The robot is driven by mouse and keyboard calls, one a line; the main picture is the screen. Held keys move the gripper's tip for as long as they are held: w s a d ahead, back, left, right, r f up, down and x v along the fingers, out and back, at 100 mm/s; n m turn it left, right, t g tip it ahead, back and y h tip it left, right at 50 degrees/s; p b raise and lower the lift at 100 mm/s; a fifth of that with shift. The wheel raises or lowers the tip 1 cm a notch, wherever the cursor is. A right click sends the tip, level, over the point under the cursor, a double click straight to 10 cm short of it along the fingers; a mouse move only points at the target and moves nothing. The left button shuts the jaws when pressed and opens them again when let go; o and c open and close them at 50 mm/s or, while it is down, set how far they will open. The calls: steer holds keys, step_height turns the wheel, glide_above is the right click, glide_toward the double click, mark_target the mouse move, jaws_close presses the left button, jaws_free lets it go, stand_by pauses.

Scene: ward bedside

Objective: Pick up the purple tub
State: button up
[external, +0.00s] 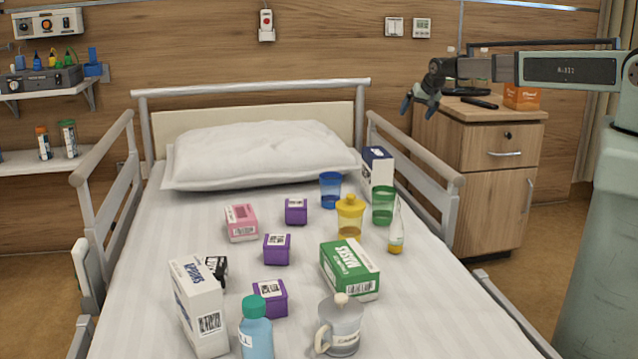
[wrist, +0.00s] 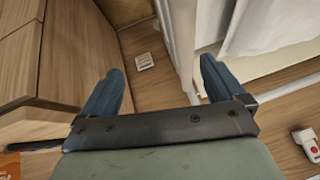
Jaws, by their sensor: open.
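Three small purple block-shaped containers with white labels stand on the bed in the external view: one farther back (external: 296,211), one in the middle (external: 277,250) and one nearer (external: 270,299). Any could be the purple tub; I cannot tell which. My gripper (external: 421,104) is at the upper right, above the bedside cabinet's left side and well away from all three. In the wrist view my gripper (wrist: 162,72) shows two blue fingers spread apart with nothing between them. No purple container is in the wrist view.
Side rails (external: 415,175) flank the bed.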

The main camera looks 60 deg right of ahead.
steer(key=w+a+r+m, duration=0.2)
steer(key=w+a+r, duration=0.5)
steer(key=w+r, duration=0.45)
steer(key=w+a+f+n+g+y, duration=0.1)
steer(key=a+f+n, duration=0.2)
steer(key=a, duration=1.1)
steer(key=w+a+f+n+y, duration=0.15)
steer(key=a+n, duration=0.25)
steer(key=a, duration=1)
steer(key=w+a+f+n+g+y, duration=0.1)
steer(key=w+a+f+n, duration=0.15)
steer(key=a, duration=1.25)
steer(key=n+g, duration=0.4)
steer(key=n, duration=0.9)
glide_above(270, 289)
step_height(270, 289, down, 11)
steer(key=shift+m, duration=0.25)
steer(key=f, duration=0.8)
steer(key=shift+s+a, duration=0.15)
steer(key=shift+a, duration=0.15)
steer(key=shift+w+d+f, duration=0.1)
steer(key=shift+d+f, duration=0.05)
steer(key=shift+f, duration=1.2)
steer(key=shift+w+d+f, duration=0.1)
steer(key=shift+d+f, duration=0.05)
steer(key=shift+f, duration=1.15)
